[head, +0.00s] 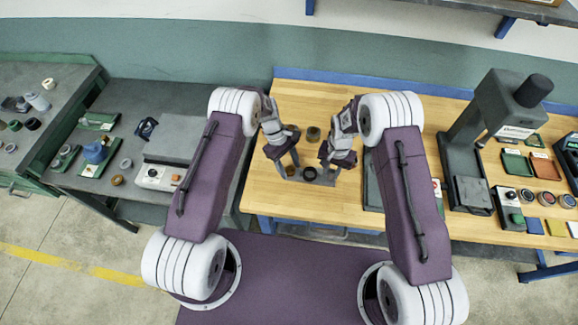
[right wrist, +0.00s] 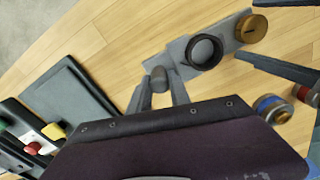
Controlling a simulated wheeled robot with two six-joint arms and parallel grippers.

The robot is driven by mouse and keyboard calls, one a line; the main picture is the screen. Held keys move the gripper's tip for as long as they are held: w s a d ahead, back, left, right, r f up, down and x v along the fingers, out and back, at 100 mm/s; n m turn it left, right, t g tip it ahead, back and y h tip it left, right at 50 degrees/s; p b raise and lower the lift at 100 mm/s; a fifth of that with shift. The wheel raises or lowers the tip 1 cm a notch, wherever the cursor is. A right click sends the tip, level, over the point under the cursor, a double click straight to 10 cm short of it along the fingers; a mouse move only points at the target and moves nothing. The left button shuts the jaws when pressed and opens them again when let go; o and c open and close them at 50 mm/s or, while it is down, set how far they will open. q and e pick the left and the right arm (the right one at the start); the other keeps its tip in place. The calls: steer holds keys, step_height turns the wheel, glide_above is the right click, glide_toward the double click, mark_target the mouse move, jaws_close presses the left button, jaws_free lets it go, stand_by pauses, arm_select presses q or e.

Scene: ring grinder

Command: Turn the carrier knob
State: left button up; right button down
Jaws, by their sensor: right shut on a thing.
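The carrier is a grey plate (right wrist: 178,52) on the wooden table, with a black ring (right wrist: 205,51) on it. The ring also shows in the head view (head: 310,174). A dark grey rounded knob (right wrist: 158,75) is at the near end of the plate. My right gripper (right wrist: 160,88) is shut on this knob, one finger on each side; in the head view the gripper (head: 333,172) hides it. A brass knob (right wrist: 252,28) is at the plate's other end. My left gripper (head: 285,162) is open, its fingers apart on either side of the brass knob, and whether they touch it is unclear.
A dark green flat tray (right wrist: 75,95) lies to the right of the carrier in the head view. A dark press-like machine (head: 480,140) stands further right.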

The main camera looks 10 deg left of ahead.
arm_select(q)
steer(key=v, duration=1.2)
arm_select(e)
steer(key=shift+a, duration=0.15)
steer(key=shift+s+a, duration=0.4)
steer(key=shift+a, duration=0.2)
steer(key=c, duration=1.1)
jaws_free()
